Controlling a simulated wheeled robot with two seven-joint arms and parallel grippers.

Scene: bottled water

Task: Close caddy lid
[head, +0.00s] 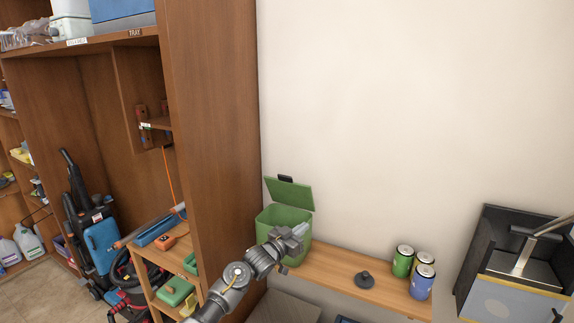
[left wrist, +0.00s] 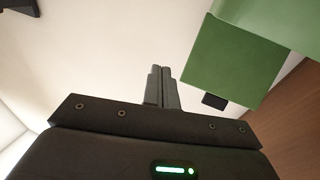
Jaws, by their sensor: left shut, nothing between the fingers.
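The green caddy (head: 268,226) stands on the wooden shelf against the wall. Its green lid (head: 291,194) is raised, tilted up at the back, with a dark tab (head: 285,178) at its upper edge. My left gripper (head: 301,230) is in front of the caddy's right side and hides part of its body. In the left wrist view the two fingers (left wrist: 160,72) are together and empty. The lid (left wrist: 228,62) and its dark tab (left wrist: 213,101) show to the right of the fingers, with a gap in the picture. My right gripper is out of view.
Several cans (head: 403,261) and a small dark round object (head: 365,280) stand on the shelf (head: 330,268) right of the caddy. A tall wooden cabinet panel (head: 215,130) rises to the left. A dark box-like machine (head: 515,255) stands at the far right. The wall above is clear.

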